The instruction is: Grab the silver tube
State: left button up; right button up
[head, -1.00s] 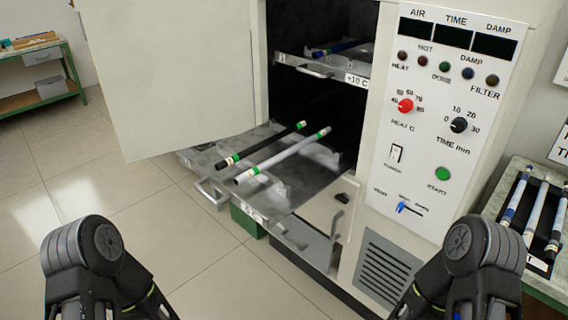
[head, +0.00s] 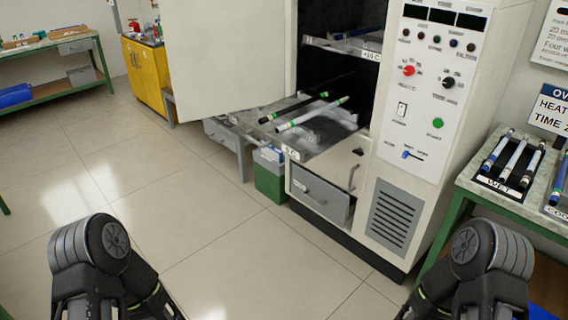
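A silver tube (head: 312,115) with green and white bands at its near end lies on the pulled-out lower rack (head: 318,143) of the oven. A black tube (head: 293,107) with green bands lies beside it, to its left. Both stick out from the dark oven opening. My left arm shows at the lower left and my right arm at the lower right, both well short of the rack. The fingertips of both grippers are out of the frame.
The oven door (head: 222,60) stands open at left. A control panel (head: 428,85) is on the right. A green bin (head: 270,175) sits below the rack. Right, a green-framed table (head: 470,188) bears a WET tray (head: 498,186) with several tubes. The floor in front is clear.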

aim_at(289, 125)
jog(key=i+l+z, duration=0.35)
jog(key=l, duration=0.2)
jog(key=i+l+z, duration=0.3)
jog(key=l, duration=0.2)
jog(key=i+l+z, duration=0.35)
jog(key=l+u, duration=0.1)
jog(key=u, duration=1.35)
jog(key=i+j, duration=0.1)
jog(key=i, duration=0.3)
jog(key=i+j, duration=0.15)
jog(key=i, duration=0.3)
jog(key=i+j+z, duration=0.1)
jog(key=i+z, duration=0.15)
jog(key=z, duration=1.15)
